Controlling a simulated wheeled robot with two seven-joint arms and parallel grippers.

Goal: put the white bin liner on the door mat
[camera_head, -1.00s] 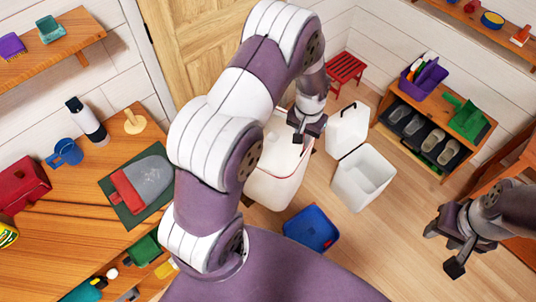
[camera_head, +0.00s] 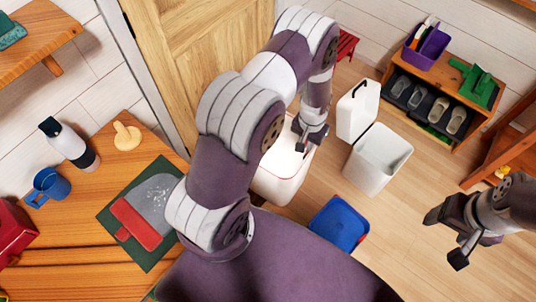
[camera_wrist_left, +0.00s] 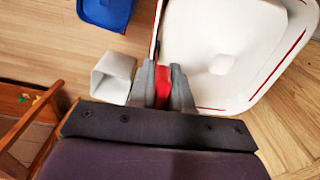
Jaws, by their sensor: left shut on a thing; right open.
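I cannot make out a door mat on the visible floor. My right gripper (camera_head: 448,240) is open and empty at the right.
A shoe shelf (camera_head: 452,80) is behind. A wooden table (camera_head: 90,245) at left bears a green mat (camera_head: 112,206) under a dustpan. Floor at centre right is clear.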

